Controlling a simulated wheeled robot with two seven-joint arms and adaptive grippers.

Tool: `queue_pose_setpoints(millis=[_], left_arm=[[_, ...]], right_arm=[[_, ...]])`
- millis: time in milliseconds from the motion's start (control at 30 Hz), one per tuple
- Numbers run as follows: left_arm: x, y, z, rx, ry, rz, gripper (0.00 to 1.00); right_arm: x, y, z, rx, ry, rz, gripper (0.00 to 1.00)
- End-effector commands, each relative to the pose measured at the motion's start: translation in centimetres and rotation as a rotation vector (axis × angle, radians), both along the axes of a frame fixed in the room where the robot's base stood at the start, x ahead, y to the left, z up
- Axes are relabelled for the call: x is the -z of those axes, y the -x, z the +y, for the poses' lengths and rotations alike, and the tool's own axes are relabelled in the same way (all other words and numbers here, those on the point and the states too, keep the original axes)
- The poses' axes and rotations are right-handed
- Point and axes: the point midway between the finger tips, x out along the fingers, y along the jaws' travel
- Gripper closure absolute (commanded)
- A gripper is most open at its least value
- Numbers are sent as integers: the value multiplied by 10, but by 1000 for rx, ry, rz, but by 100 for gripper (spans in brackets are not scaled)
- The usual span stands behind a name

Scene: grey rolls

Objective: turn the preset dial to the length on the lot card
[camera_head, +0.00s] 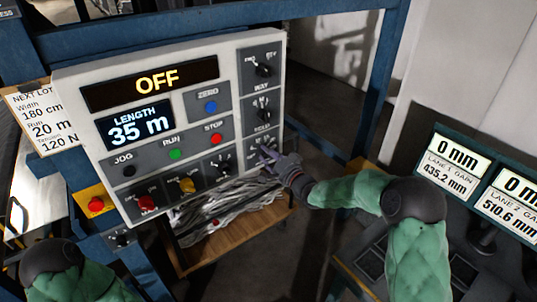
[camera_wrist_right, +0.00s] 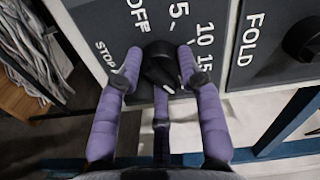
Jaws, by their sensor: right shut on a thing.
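The lot card (camera_head: 40,118) hangs at the left of the control panel (camera_head: 75,85) and reads "Run 20 m", with width 180 cm and tension 120 N. The upper display (camera_head: 157,82) reads OFF. The length display (camera_head: 137,126) reads 35 m. My right gripper (camera_head: 268,157) is at the panel's lower right corner. In the right wrist view its purple fingers are shut around a black dial knob (camera_wrist_right: 160,66) marked OFF, 5, 10, 15; the fingers hide part of its scale. A white mark shows on the knob, but its setting is unclear. My left gripper is out of view.
The FOLD knob (camera_wrist_right: 302,40) is close beside the held dial. The panel also carries a red stop button (camera_head: 216,138), a green run button (camera_head: 175,154) and other knobs. A red emergency button (camera_head: 96,205) is at left. Blue frame posts (camera_head: 381,90) stand at right.

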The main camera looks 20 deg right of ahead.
Motion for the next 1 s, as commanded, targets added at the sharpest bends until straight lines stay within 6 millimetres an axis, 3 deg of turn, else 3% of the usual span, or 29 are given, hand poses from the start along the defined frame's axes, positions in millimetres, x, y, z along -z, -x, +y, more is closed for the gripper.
queue_pose_setpoints(millis=[400,433,500,833,1000], left_arm=[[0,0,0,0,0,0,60],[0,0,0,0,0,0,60],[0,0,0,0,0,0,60],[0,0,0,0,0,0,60],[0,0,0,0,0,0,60]], right_arm=[[2,0,0,0,-6,4,95],[1,0,0,0,-5,4,54],[1,0,0,0,-5,4,39],[0,1,0,0,-4,3,39],[0,13,-6,1,-4,2,39]])
